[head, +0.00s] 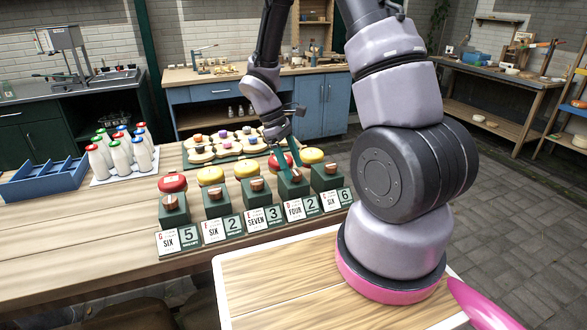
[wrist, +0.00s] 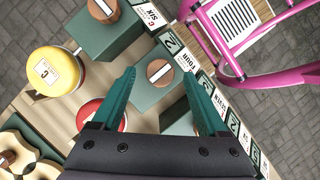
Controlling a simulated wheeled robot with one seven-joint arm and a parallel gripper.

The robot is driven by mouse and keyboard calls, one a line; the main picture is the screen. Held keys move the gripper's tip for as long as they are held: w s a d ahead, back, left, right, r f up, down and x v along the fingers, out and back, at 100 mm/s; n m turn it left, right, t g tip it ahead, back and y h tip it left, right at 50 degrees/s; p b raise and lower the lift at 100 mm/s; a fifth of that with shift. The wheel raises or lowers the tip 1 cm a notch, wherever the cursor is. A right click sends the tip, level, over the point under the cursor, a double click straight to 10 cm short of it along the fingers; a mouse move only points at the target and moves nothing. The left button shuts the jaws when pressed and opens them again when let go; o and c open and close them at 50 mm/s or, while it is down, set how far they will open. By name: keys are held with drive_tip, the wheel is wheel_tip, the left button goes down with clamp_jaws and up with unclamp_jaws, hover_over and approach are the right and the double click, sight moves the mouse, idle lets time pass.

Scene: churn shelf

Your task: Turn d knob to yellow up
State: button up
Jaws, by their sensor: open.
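The D knob (head: 294,176) is a round wooden knob with a pale line on a dark green block, behind the FOUR 2 cards (head: 303,208). The same knob shows in the wrist view (wrist: 160,72), with its line slanting. My gripper (wrist: 158,76) is open, its two teal fingers on either side of the knob with gaps visible. In the head view my gripper (head: 286,163) is just above that block. The red lid (head: 280,161) behind the block is partly hidden by my fingers. In the wrist view the red lid (wrist: 97,112) is partly covered by my left finger.
Similar green blocks with knobs stand in a row along the table edge; the C block (wrist: 105,38) is close beside. A yellow lid (wrist: 55,72) marked C lies behind it. Bottles (head: 122,153), a blue crate (head: 45,180) and a lid board (head: 225,147) stand farther back.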

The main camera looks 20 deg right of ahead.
drive_tip(key=shift+s+d+f, duration=0.2)
drive_tip(key=shift+d+f, duration=0.05)
drive_tip(key=shift+f, duration=0.4)
clamp_jaws()
